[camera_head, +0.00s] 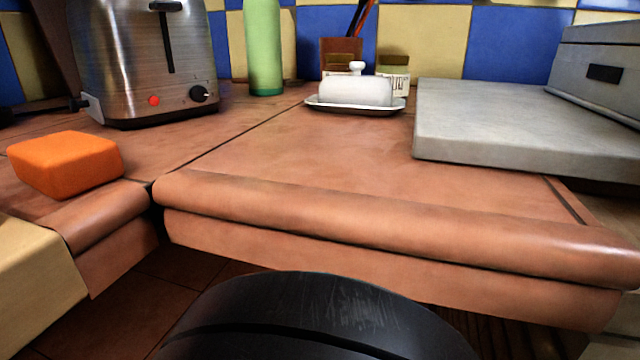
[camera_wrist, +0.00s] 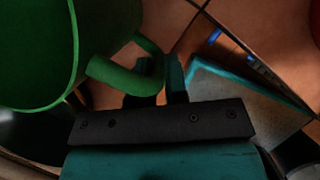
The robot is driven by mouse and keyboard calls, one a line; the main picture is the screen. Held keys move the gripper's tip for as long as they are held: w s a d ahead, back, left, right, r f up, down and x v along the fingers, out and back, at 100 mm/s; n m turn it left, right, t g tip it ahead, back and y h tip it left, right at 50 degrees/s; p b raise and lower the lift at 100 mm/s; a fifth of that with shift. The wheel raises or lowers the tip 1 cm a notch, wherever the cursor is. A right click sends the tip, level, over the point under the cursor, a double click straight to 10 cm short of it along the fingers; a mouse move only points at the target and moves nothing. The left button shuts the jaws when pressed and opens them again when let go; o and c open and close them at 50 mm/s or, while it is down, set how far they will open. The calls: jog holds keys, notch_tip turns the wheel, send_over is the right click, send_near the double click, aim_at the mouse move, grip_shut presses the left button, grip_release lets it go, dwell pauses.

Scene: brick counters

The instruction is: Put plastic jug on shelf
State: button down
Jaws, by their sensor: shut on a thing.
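In the wrist view a large green jug (camera_wrist: 40,45) fills the left side, and its curved handle (camera_wrist: 120,80) reaches to the right. My gripper (camera_wrist: 161,80) is shut on the handle, with its dark fingers at the handle's right end. The jug is cut off by the picture's edge, so its base and full tilt do not show. Neither the jug nor my gripper shows in the head view. I cannot make out a shelf for certain in either view.
Terracotta counters hold an orange block (camera_head: 66,163), a steel toaster (camera_head: 145,60), a green bottle (camera_head: 263,50), a white butter dish (camera_head: 356,91) and a grey slab (camera_head: 520,125). The counter's middle (camera_head: 300,150) is clear. Its rounded front edge (camera_head: 380,220) lies ahead of me.

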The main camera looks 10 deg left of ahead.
jog(key=c, duration=1.1)
grip_release()
jog(key=shift+f, duration=0.15)
jog(key=shift+c, duration=0.2)
jog(key=shift+s+r+p, duration=0.1)
jog(key=shift+r+p, duration=0.3)
jog(key=shift+r, duration=0.15)
jog(key=p+v, duration=1.1)
jog(key=shift+d+r, duration=0.1)
jog(key=shift+d, duration=0.05)
